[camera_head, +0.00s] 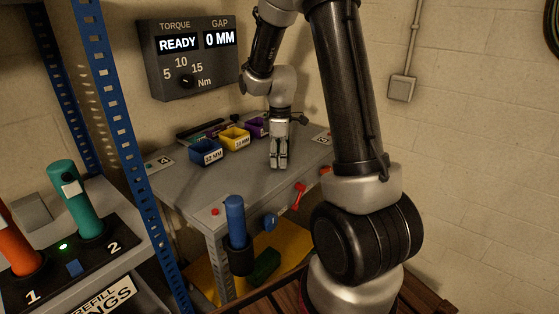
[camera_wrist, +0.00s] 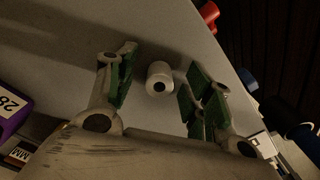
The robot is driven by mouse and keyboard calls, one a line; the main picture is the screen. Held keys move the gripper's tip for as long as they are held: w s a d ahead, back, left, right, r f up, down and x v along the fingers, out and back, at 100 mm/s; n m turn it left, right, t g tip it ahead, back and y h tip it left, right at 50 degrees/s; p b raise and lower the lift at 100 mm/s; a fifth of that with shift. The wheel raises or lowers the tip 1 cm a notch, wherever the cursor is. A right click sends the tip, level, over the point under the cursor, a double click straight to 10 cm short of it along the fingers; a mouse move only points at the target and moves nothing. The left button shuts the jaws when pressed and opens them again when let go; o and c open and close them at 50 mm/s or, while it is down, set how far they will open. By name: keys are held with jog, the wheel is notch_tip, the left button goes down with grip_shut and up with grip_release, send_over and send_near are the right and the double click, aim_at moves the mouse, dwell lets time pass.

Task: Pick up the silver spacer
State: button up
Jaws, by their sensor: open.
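A pale silver spacer (camera_wrist: 159,78), a short cylinder with a dark round hole in its end, rests on the grey table (camera_wrist: 185,30) in the wrist view. My gripper (camera_wrist: 157,80) is open, its green-padded fingers on either side of the spacer with gaps showing to both. I cannot tell from the wrist view how far above the table the fingertips are. In the head view my gripper (camera_head: 279,164) points down low over the table's right half, and the spacer is not clearly visible there.
Blue (camera_head: 206,152), yellow (camera_head: 234,139) and purple (camera_head: 257,127) bins stand at the table's back, left of my gripper. A red lever (camera_head: 299,196) and blue knob (camera_head: 270,221) sit at the front edge. A wall panel (camera_head: 190,58) reads READY, 0 MM. The table's front left is mostly clear.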

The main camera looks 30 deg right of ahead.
jog(key=c, duration=1)
jog(key=shift+r, duration=0.1)
